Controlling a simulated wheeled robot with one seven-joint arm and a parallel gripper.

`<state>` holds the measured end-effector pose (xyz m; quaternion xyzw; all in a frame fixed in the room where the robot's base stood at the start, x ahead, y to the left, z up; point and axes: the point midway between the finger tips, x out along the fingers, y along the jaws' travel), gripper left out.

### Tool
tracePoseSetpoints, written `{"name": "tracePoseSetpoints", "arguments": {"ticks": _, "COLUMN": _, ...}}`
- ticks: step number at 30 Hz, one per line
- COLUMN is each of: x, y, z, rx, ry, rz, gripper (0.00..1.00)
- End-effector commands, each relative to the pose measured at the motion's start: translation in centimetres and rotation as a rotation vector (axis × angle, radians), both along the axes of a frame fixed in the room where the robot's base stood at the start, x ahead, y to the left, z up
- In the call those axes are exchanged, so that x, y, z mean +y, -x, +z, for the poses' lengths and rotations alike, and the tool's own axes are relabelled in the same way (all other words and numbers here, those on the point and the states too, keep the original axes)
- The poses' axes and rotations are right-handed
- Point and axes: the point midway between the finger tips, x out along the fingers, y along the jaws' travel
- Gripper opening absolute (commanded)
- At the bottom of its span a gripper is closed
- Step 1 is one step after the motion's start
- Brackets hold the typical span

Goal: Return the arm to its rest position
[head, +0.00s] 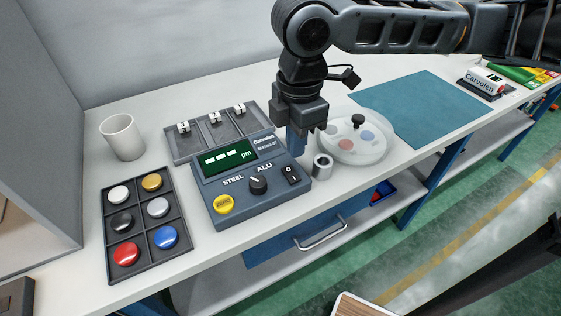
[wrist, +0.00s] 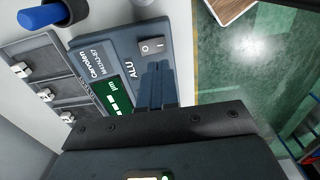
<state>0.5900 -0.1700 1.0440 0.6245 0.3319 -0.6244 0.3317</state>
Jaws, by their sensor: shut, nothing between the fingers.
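My gripper (head: 297,148) hangs from my arm, fingers pointing down, at the right back edge of the grey-blue Carvolen gauge box (head: 236,196). Its two fingers are together with nothing between them. In the wrist view the closed fingers (wrist: 158,75) show in front of the box's switch side. I cannot tell whether the fingertips touch anything. My arm reaches in from the upper right, bent above the bench.
A small metal cylinder (head: 323,165) and a round pale tray (head: 378,151) stand right of the gripper. A sectioned grey tray (head: 187,146), a button tray (head: 180,253) and a white cup (head: 122,137) lie left. The teal mat (head: 435,105) is clear.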

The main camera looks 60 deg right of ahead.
Motion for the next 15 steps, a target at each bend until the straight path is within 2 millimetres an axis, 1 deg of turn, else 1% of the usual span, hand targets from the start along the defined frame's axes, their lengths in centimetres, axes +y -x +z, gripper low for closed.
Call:
{"name": "tracePoseSetpoints", "arguments": {"ticks": 8, "x": 0.0, "y": 0.0, "z": 0.0, "rx": 0.0, "ry": 0.0, "rz": 0.0, "gripper": 0.0}}
{"name": "tracePoseSetpoints", "arguments": {"ticks": 10, "x": 0.3, "y": -0.3, "z": 0.0, "rx": -0.01, "ry": -0.008, "rz": 0.003, "gripper": 0.0}}
{"name": "tracePoseSetpoints", "arguments": {"ticks": 11, "x": 0.7, "y": -0.6, "z": 0.1, "rx": -0.02, "ry": -0.015, "rz": 0.006, "gripper": 0.0}}
{"name": "tracePoseSetpoints", "arguments": {"ticks": 13, "x": 2.2, "y": -2.0, "z": 0.3, "rx": -0.067, "ry": -0.05, "rz": 0.017, "gripper": 0.0}}
{"name": "tracePoseSetpoints", "arguments": {"ticks": 14, "x": 3.1, "y": -2.8, "z": 0.5, "rx": -0.095, "ry": -0.071, "rz": 0.024, "gripper": 0.0}}
{"name": "tracePoseSetpoints", "arguments": {"ticks": 15, "x": 4.6, "y": -4.1, "z": 0.8, "rx": -0.141, "ry": -0.109, "rz": 0.033, "gripper": 0.0}}
